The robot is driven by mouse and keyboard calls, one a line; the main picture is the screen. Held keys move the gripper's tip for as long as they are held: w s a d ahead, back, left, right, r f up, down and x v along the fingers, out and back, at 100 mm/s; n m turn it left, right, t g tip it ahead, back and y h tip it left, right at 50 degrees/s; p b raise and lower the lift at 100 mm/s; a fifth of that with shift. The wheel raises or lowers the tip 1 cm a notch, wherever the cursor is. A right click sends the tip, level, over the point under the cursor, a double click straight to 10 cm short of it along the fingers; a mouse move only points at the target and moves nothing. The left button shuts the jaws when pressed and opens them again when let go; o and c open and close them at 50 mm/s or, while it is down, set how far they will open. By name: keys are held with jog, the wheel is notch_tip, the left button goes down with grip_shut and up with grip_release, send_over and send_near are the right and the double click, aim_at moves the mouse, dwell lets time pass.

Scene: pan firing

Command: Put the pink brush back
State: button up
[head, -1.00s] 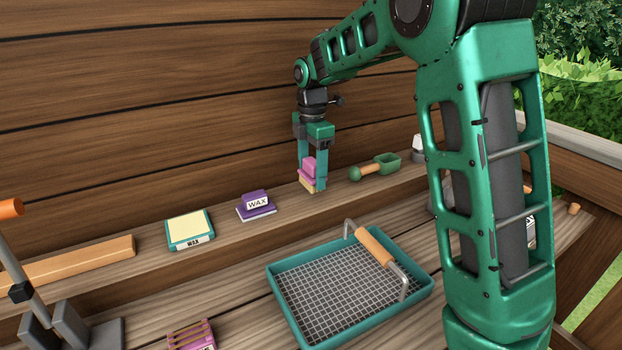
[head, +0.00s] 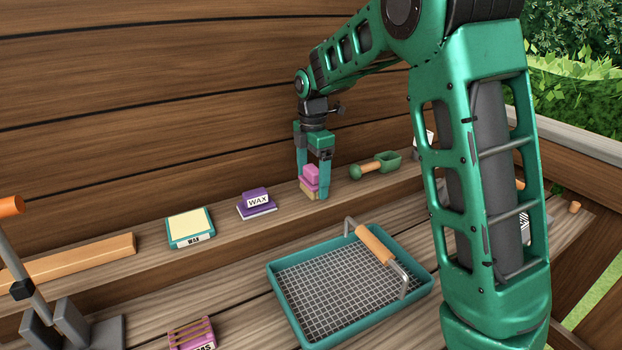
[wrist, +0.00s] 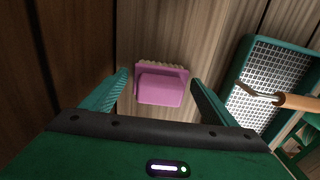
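The pink brush (head: 311,175) has pale bristles underneath and sits bristles down on the raised back ledge (head: 222,217). It also shows in the wrist view, where the pink back of the brush (wrist: 160,87) faces me. My gripper (head: 312,186) points down over it, one finger on each side. In the wrist view my gripper (wrist: 159,77) is open, with a visible gap between each finger and the brush. The right finger hides part of the brush's side in the head view.
A yellow-topped wax box (head: 190,229) is farther left. A teal mesh tray (head: 278,291) with a wooden-handled bar stands in front. The plank wall is close behind.

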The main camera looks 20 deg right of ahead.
aim_at(313, 168)
jog(key=shift+r, duration=0.15)
notch_tip(313, 168, up, 11)
jog(key=shift+d, duration=0.15)
jog(key=s+d+f+m, duration=0.2)
jog(key=s+d+m, duration=0.35)
jog(key=s, duration=0.35)
jog(key=s+d+f+m, duration=0.1)
jog(key=s+d+m, duration=0.4)
jog(key=s+m, duration=0.3)
jog(key=s+d+f+m, duration=0.2)
jog(key=s+d+m, duration=0.4)
jog(key=s, duration=0.4)
jog(key=s+f+m, duration=0.5)
jog(key=s+m, duration=0.2)
jog(key=s, duration=0.5)
jog(key=shift+s+d+f, duration=0.15)
jog(key=shift+d+f, duration=0.05)
jog(key=shift+d, duration=0.25)
